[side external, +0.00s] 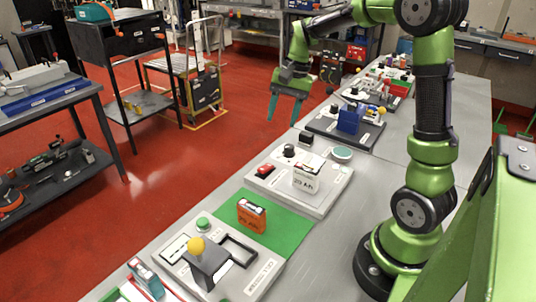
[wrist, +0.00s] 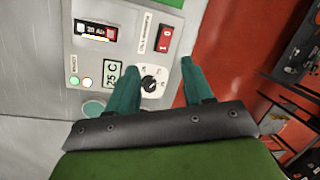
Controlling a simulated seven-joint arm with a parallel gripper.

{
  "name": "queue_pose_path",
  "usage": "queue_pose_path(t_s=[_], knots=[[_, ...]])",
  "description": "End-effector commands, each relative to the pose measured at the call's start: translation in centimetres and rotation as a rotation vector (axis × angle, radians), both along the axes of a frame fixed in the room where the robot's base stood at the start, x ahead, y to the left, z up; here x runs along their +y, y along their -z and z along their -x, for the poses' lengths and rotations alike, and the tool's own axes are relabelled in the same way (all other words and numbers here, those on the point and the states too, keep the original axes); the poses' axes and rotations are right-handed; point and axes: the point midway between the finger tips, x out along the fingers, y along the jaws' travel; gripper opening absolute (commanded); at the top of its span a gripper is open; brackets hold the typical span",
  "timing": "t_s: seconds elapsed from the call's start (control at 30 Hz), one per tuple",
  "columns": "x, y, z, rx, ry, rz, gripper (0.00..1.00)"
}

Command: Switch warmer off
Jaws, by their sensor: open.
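The warmer is a light grey panel (side external: 318,206) on the bench. It carries a red rocker switch (side external: 264,170), a black knob (side external: 289,150) and a dark display box (side external: 306,138). In the wrist view the red switch (wrist: 165,38) lies beyond my fingertips and the knob (wrist: 149,84) shows between my fingers. The display (wrist: 112,73) reads 25 C. I cannot tell which way the switch is tipped. My gripper (side external: 284,110) is open and empty, fingers pointing down, raised near the bench's left edge and apart from the panel; it also shows in the wrist view (wrist: 158,68).
A battery (side external: 306,178) marked 20 Ah stands in the panel. A teal disc (side external: 342,153) sits at its far right. An orange battery (side external: 252,215) stands on a green mat (side external: 283,240) nearby. A blue block (side external: 350,118) is on the station behind. Red floor lies left of the bench.

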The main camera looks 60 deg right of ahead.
Motion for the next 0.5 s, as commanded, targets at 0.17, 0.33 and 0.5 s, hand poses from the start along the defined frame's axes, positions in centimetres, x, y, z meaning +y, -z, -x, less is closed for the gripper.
queue_pose_path(t_s=[0.17,0.33,0.5], knots=[[-4.9,2.5,-2.7,0.168,0.239,-0.107,0.51],[-5.6,1.0,-4.3,0.233,0.374,-0.176,0.51],[-4.6,0.9,-4.0,0.268,0.417,-0.211,0.51]])
